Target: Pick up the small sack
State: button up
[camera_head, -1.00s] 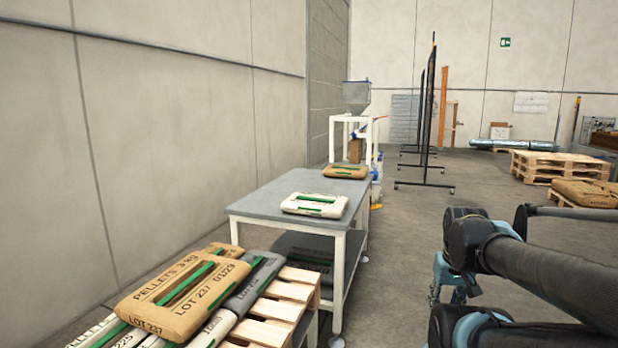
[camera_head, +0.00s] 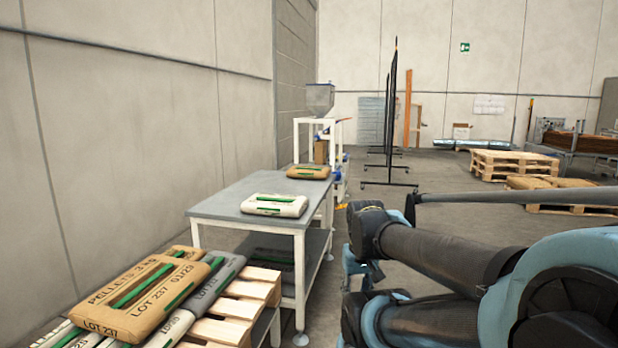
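A white sack (camera_head: 275,205) with a green stripe lies flat on the near part of a grey-topped table (camera_head: 225,203). A smaller-looking brown sack (camera_head: 308,172) with a green stripe lies at the table's far end. I cannot tell which of them is the small sack. My arm reaches in from the right, to the right of the table and apart from both sacks. A blue part at its far end (camera_head: 362,268) may be my gripper, mostly hidden behind the arm links; its fingers cannot be made out.
At the lower left, a pallet (camera_head: 222,331) bears several brown, grey and white sacks, the top one marked PELLETS (camera_head: 150,292). A hopper stand (camera_head: 320,100) and dark screens (camera_head: 391,120) stand beyond the table. Pallets (camera_head: 510,165) stand at the right.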

aim_at(319, 173)
jog(key=z, duration=0.1)
jog(key=i, duration=1.55)
jog(key=z, duration=1.3)
jog(key=i, duration=2.15)
jog(key=u, duration=0.95)
jog(key=i, duration=0.75)
jog(key=u, duration=0.6)
